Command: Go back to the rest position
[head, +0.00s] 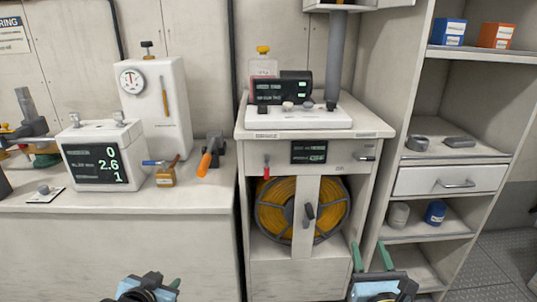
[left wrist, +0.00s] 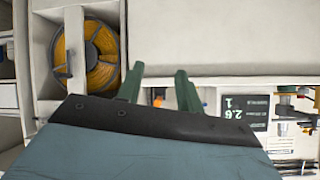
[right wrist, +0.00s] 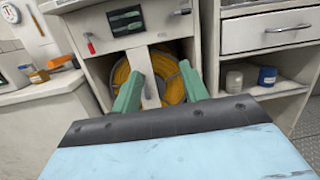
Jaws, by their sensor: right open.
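My left gripper (head: 153,284) is low at the bottom edge of the head view, in front of the left counter. In the left wrist view its green fingers (left wrist: 160,76) stand apart with nothing between them. My right gripper (head: 372,258) is at the bottom of the head view, in front of and to the right of the hose cabinet. In the right wrist view its green fingers (right wrist: 162,75) are spread and empty. Neither gripper touches anything that I can see. Most of both arms is out of view.
The left counter (head: 130,202) carries a scale (head: 100,178), a white gauge unit (head: 178,110) and an orange-handled tool (head: 206,160). The cabinet (head: 250,215) holds a yellow hose reel (head: 272,210). Shelves (head: 440,240) stand at the right. Room in front looks free.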

